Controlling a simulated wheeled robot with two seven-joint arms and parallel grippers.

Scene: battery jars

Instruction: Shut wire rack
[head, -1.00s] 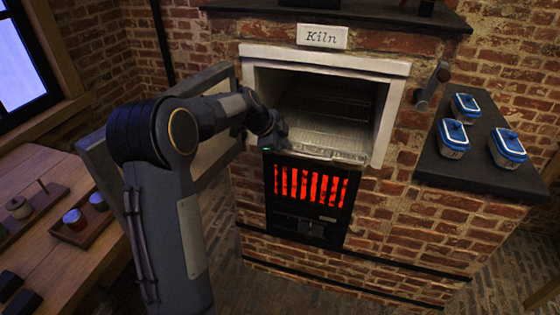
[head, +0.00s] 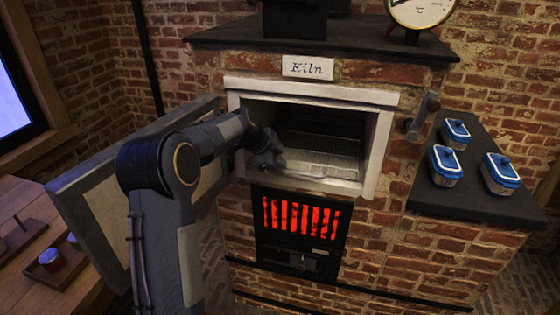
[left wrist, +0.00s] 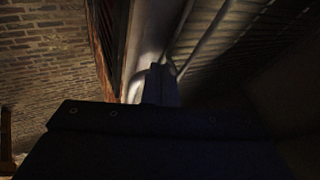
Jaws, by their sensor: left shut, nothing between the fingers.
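The wire rack (head: 325,160) is a pale metal grid inside the kiln's open chamber, low in the opening and behind the white frame. Metal bars (left wrist: 200,35), apparently of the rack, show in the left wrist view. My left gripper (head: 274,160) is at the left side of the kiln mouth, near the rack's left front. Its fingers (left wrist: 161,84) are shut and empty, close to the bars; I cannot tell whether they touch. The forearm hides the left part of the opening. My right gripper is not in view.
The kiln door (head: 95,215) stands open on the left, behind my left arm. Red-glowing bars (head: 300,215) are below the opening. Several blue-lidded jars (head: 446,165) stand on the dark side shelf (head: 475,200). A wooden table (head: 30,280) is at lower left.

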